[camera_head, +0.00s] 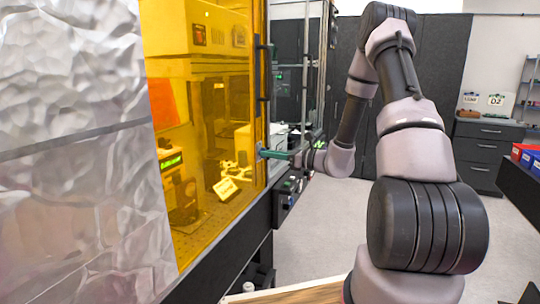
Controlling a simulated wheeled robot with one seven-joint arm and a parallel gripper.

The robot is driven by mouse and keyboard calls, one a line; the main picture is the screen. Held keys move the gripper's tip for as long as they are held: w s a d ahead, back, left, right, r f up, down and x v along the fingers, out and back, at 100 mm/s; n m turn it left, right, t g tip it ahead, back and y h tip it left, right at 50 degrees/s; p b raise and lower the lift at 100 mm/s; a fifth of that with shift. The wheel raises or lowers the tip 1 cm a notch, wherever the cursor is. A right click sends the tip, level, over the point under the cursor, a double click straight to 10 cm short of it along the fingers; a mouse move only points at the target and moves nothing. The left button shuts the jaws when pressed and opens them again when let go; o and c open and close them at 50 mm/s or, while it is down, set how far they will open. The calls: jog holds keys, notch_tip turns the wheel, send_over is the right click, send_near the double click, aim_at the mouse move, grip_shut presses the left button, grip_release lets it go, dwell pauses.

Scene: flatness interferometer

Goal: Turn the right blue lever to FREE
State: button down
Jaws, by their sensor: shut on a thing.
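My gripper (268,153) reaches in from the right at the edge of the amber-windowed enclosure. Its slim teal fingers point left and their tips are at the window's right edge. A small bluish piece (261,148), which looks like the right blue lever, shows at the fingertips, and the gripper is shut on it. The lever is mostly hidden and too small for me to tell its angle. I cannot read any FREE marking beside it.
The amber window (205,60) shows instruments and a small white label (226,189) inside. Crumpled silver foil (70,130) covers the left. A dark control box (287,195) sits below my gripper. Grey floor (325,230) is clear; a dark drawer cabinet (485,150) stands at the back right.

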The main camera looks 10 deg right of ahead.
jog(key=shift+d+m, duration=0.1)
jog(key=shift+m, duration=8.3)
jog(key=c, duration=0.9)
grip_release()
jog(key=shift+c, duration=0.2)
jog(key=v, duration=1)
jog(key=shift+s+d, duration=0.2)
jog(key=shift+d, duration=0.1)
